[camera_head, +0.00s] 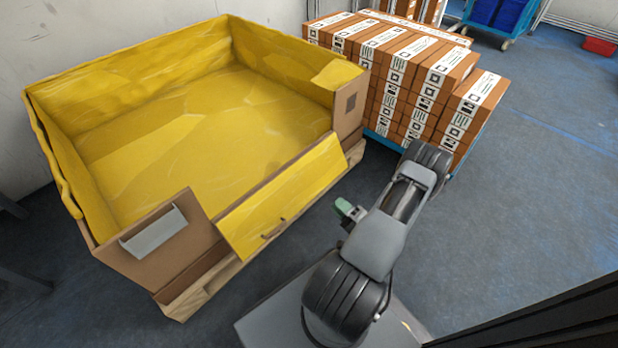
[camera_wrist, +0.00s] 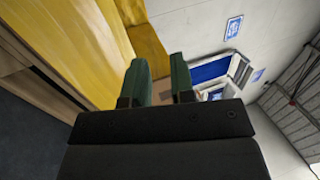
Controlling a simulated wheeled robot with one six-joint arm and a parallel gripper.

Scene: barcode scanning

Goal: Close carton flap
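A large brown carton (camera_head: 155,259) lined with yellow sheeting stands at the left in the head view, open at the top and empty inside. Its front flap (camera_head: 284,197) is folded down outward, yellow face showing, with a small handle near its lower edge. My gripper (camera_head: 344,210) is to the right of the flap and apart from it, partly hidden behind my arm. In the wrist view my gripper's two green fingers (camera_wrist: 160,78) stand apart with nothing between them. Yellow carton surface (camera_wrist: 75,40) fills the upper left there.
The carton rests on a wooden pallet (camera_head: 185,303). Stacked labelled brown boxes (camera_head: 408,75) on a blue base stand behind my arm. A blue cart (camera_head: 497,18) and a red bin (camera_head: 600,46) are farther back. Grey floor (camera_head: 540,190) at the right is clear.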

